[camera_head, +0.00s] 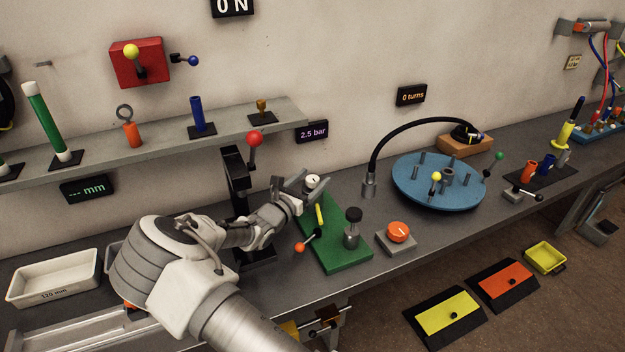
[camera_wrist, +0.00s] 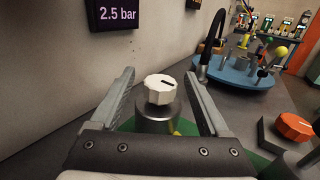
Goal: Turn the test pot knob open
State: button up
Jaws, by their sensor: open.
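A white round knob (camera_head: 312,181) with a dark line mark sits on a grey metal cylinder at the back end of a green plate (camera_head: 345,256). In the wrist view the white knob (camera_wrist: 160,88) is between my two fingers, with a visible gap on each side. My gripper (camera_head: 308,186) is open around it; I see no contact. It also shows in the wrist view (camera_wrist: 160,76). No label marks which is the test pot.
An orange-tipped lever (camera_head: 300,247) and a yellow bar (camera_head: 319,214) are on the green plate. An orange dial (camera_head: 399,232) sits to its right, a blue disc (camera_head: 408,190) with pegs behind. A red-balled lever (camera_head: 255,139) stands left of my gripper. A display (camera_head: 312,132) reads 2.5 bar.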

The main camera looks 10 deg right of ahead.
jog(key=shift+w+d, duration=0.15)
grip_shut()
dwell(0.4)
